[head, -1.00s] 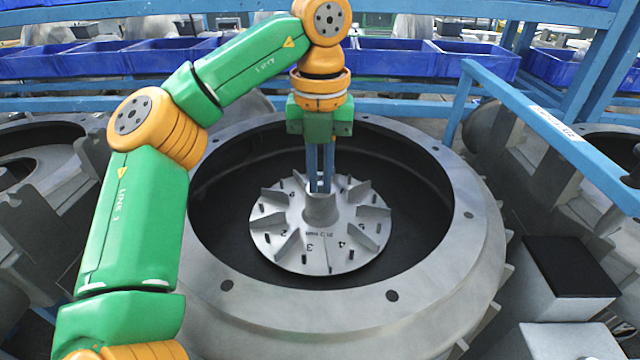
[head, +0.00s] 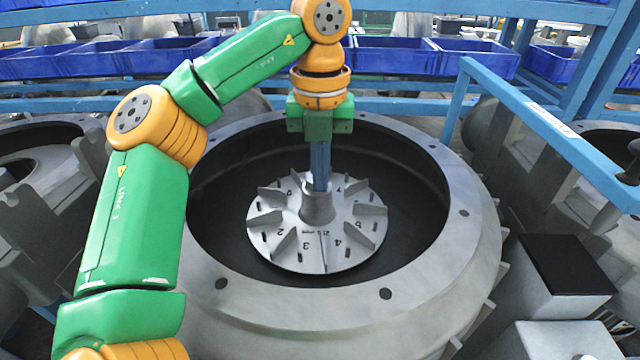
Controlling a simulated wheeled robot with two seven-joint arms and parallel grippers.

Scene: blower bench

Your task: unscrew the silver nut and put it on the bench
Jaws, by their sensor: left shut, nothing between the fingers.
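The grey finned impeller disc (head: 290,250) lies inside the round housing, with numbers printed around it. Its central hub (head: 318,209) stands up in the middle. My left gripper (head: 320,187) points straight down over the hub, its blue fingers together and its tips at the hub's top. The fingers are shut with nothing between them. I cannot make out the silver nut; the fingertips cover part of the hub top. My right gripper is not in view.
The wide metal housing rim (head: 300,300) surrounds the dark well. A blue rail (head: 550,130) runs along the right. A block with a black top (head: 568,265) stands at the lower right. Blue bins (head: 395,57) line the back. My left arm covers the left side.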

